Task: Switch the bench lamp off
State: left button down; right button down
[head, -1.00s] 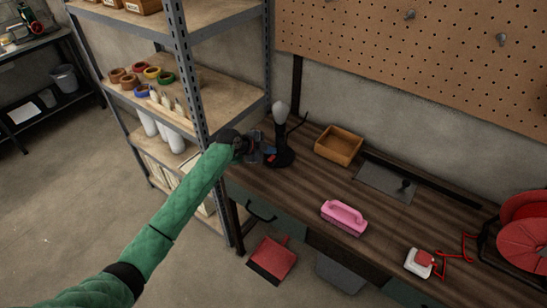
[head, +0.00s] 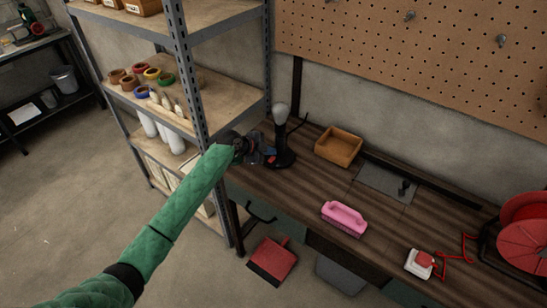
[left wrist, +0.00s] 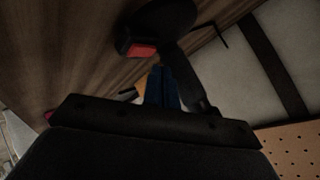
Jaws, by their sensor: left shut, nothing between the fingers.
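The bench lamp (head: 282,135) stands upright at the left end of the workbench, with a dark stem and base and a pale bulb (head: 281,110) that shows no clear glow. A red switch (head: 271,159) sits at its base, on the side towards my left gripper. In the left wrist view, the red switch (left wrist: 141,50) is on a black block beside the round lamp base (left wrist: 165,18). My left gripper (head: 265,151) is shut and empty, close beside the switch. Its blue fingertips (left wrist: 162,88) show a small gap from the switch in the wrist view. My right gripper is out of view.
A metal shelf unit (head: 190,85) stands close left of the lamp.

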pick_arm(q)
jog(key=shift+f+b, duration=0.4)
jog(key=shift+b, duration=0.2)
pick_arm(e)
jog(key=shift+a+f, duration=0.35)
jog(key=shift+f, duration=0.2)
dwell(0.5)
